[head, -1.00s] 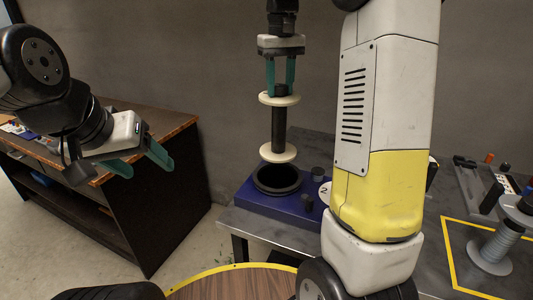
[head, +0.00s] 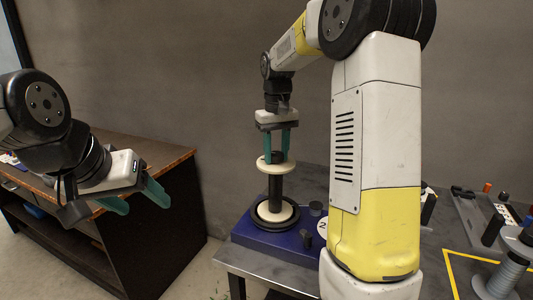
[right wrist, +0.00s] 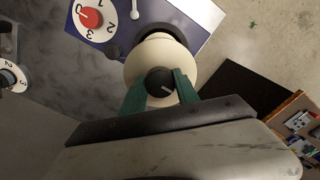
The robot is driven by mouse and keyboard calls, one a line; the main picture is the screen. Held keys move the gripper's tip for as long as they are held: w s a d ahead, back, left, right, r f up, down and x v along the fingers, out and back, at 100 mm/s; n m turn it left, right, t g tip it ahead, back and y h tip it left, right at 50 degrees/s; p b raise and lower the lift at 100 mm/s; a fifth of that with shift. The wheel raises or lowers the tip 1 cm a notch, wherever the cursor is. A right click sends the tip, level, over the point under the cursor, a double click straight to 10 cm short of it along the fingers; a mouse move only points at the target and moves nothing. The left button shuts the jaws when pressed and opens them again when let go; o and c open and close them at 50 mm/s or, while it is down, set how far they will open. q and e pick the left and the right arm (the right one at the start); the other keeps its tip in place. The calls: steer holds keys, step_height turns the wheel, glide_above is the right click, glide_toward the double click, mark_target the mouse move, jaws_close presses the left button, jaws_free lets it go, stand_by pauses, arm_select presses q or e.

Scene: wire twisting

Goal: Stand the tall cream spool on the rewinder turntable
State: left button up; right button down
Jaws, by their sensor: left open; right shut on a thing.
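The tall cream spool (head: 276,188) has cream flanges and a dark core, and stands upright over the rewinder turntable (head: 258,222). Its lower flange is within the dark round ring of the turntable on the blue base (head: 265,240); I cannot tell whether it rests fully. My right gripper (head: 277,152) points down and is shut on the knob at the spool's top. In the right wrist view the upper flange (right wrist: 184,62) lies below the green fingers, which grip the dark knob (right wrist: 160,82). My left gripper (head: 142,200) is open and empty at the left, away from the spool.
A wooden-topped dark bench (head: 150,240) stands at the left. A grey table (head: 300,278) carries the rewinder. A grey spool (head: 503,270) stands at the right near a yellow outline. The rewinder's dial (right wrist: 93,17) shows in the right wrist view. My right arm covers the middle.

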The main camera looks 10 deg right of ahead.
steer(key=shift+f, duration=0.15)
steer(key=c, duration=0.9)
jaws_free()
step_height(320, 180, up, 12)
steer(key=s+t+y, duration=0.1)
steer(key=s+t, duration=0.2)
steer(key=s, duration=1)
steer(key=s+a+f+m+t+y, duration=0.1)
steer(key=s+a+f+t, duration=0.1)
steer(key=s+f, duration=0.5)
steer(key=s+t, duration=0.1)
steer(key=s, duration=0.3)
steer(key=shift+s+m, duration=0.15)
steer(key=shift+m, duration=0.15)
steer(key=shift+a, duration=0.1)
